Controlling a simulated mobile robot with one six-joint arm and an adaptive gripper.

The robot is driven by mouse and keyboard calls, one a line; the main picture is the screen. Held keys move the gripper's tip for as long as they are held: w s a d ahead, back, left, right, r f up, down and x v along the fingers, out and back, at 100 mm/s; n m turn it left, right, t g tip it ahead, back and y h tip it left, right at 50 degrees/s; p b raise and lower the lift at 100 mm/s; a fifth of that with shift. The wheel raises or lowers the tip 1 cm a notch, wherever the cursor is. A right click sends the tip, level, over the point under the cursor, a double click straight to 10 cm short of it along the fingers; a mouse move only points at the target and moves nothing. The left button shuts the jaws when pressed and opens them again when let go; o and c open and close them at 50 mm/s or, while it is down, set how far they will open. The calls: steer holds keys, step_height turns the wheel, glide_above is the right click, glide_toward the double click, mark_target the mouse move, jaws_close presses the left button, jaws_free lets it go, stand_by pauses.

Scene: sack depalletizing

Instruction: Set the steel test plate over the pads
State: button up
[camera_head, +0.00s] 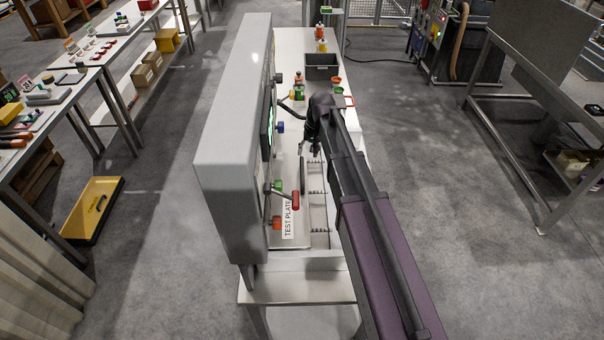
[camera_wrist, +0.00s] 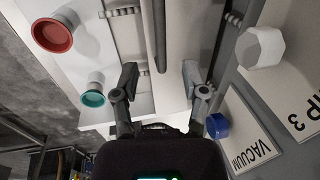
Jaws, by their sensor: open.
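The steel test plate (camera_head: 297,238) lies on the white bench beside the tall grey panel, close to a "TEST PLATE" label (camera_head: 288,218). A dark bar, seemingly its handle (camera_head: 291,181), runs along it. Small ribbed pads on thin rails (camera_head: 317,191) show to its right; in the wrist view, pads (camera_wrist: 234,16) show on both sides of the bar (camera_wrist: 159,30). My gripper (camera_head: 310,147) is low over the bench; in the wrist view, its fingers (camera_wrist: 158,82) are apart, with the bar's end between them and nothing gripped. Whether they touch the plate cannot be told.
The tall grey panel (camera_head: 228,130) stands close on the left, its knobs and levers (camera_head: 295,199) jutting over the bench. The wrist view shows a blue knob (camera_wrist: 217,126), a white knob (camera_wrist: 262,47), and red (camera_wrist: 52,33) and teal (camera_wrist: 93,95) cups. A dark bin (camera_head: 321,67) stands behind.

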mark_target(303, 170)
steer(key=shift+a+f+b, duration=0.3)
steer(key=shift+f+b, duration=1)
steer(key=shift+f, duration=0.1)
steer(key=shift+a+f+b, duration=0.25)
steer(key=shift+f+b, duration=1)
steer(key=shift+f, duration=0.1)
steer(key=shift+a+f+b, duration=0.3)
steer(key=shift+f+b, duration=1)
steer(key=shift+f, duration=0.1)
jaws_close()
